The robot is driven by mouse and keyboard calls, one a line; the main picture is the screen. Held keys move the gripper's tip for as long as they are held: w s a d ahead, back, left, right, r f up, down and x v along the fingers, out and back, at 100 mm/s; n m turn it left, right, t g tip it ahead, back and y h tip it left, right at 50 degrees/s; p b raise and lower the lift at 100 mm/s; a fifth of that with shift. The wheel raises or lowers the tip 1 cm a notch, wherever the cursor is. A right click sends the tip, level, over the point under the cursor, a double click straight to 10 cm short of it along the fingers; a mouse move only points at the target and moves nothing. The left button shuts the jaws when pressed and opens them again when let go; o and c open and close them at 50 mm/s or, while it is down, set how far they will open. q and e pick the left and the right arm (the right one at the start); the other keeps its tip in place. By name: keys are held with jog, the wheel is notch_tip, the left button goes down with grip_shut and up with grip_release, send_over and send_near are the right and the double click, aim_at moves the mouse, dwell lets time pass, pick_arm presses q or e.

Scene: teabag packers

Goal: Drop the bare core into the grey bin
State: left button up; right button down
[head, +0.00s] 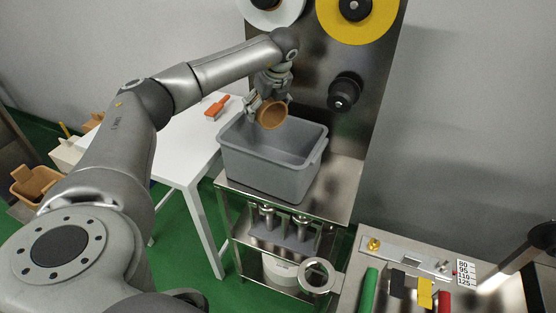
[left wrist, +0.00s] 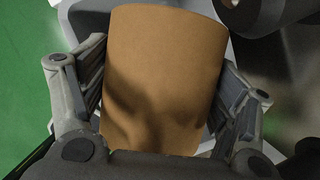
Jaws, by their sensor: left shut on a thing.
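The bare core (head: 271,115) is a short brown cardboard tube. My left gripper (head: 268,103) is shut on it and holds it over the back part of the grey bin (head: 262,180), near the rim. In the left wrist view the core (left wrist: 163,75) fills the middle, with a finger of my left gripper (left wrist: 163,95) against each side. The bin is an open rectangular tub on a steel shelf; part of its inside shows and looks empty. My right gripper is not in view.
A steel machine panel (head: 375,85) with white and yellow reels and a black knob (head: 345,92) stands behind the bin. A white table (head: 180,150) with an orange brush (head: 217,106) is at left. A bench with coloured handles (head: 368,290) is at lower right.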

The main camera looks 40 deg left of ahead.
aim_at(265, 118)
pick_arm(q)
notch_tip(265, 118, down, 3)
jog(key=shift+f+b, duration=0.15)
jog(key=shift+b, duration=0.55)
jog(key=o, duration=1)
jog(key=v, duration=1.2)
